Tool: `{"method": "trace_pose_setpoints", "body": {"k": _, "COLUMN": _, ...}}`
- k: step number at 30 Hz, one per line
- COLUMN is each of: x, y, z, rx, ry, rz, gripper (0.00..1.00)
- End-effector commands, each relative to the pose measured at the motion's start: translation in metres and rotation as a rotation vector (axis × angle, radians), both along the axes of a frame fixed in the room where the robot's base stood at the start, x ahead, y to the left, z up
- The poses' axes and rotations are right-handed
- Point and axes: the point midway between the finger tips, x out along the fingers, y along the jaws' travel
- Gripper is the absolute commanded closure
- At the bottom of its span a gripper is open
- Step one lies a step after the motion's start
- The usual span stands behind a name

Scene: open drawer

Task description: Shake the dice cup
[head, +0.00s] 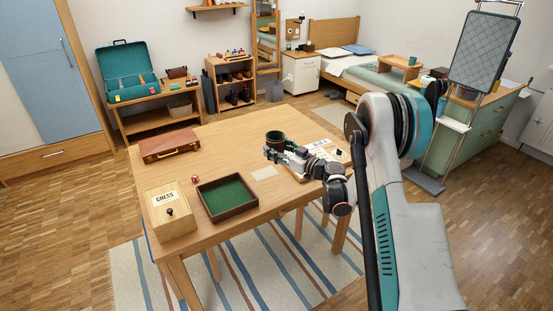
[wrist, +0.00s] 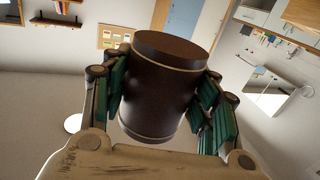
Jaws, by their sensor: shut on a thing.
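The dice cup (head: 275,137) is a dark brown cylinder with a green inside showing at its top in the head view. My gripper (head: 277,152) is shut on it above the right part of the wooden table. In the wrist view the dice cup (wrist: 163,88) fills the middle, with pale bands near both ends. The green-padded fingers of my gripper (wrist: 162,95) press on its two sides. A red die (head: 194,180) lies on the table left of the tray. Whether dice are inside the cup cannot be seen.
A green-lined tray (head: 206,215) sits on the table (head: 185,250), beside a wooden chess box (head: 184,227). A brown case (head: 169,150) lies at the back left. A pale card (head: 265,173) is right of the tray. A white board (head: 320,148) lies behind my gripper.

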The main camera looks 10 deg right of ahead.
Motion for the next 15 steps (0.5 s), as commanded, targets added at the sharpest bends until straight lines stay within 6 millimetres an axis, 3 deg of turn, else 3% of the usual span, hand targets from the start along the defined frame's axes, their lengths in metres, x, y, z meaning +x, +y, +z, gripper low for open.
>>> {"method": "trace_pose_setpoints", "body": {"k": 3, "x": 0.0, "y": 0.0, "z": 0.024, "rx": 0.0, "ry": 0.0, "rz": 0.0, "gripper": 0.7}}
{"method": "trace_pose_setpoints", "body": {"k": 15, "x": 0.0, "y": 0.0, "z": 0.059, "rx": 0.0, "ry": 0.0, "rz": 0.0, "gripper": 0.7}}
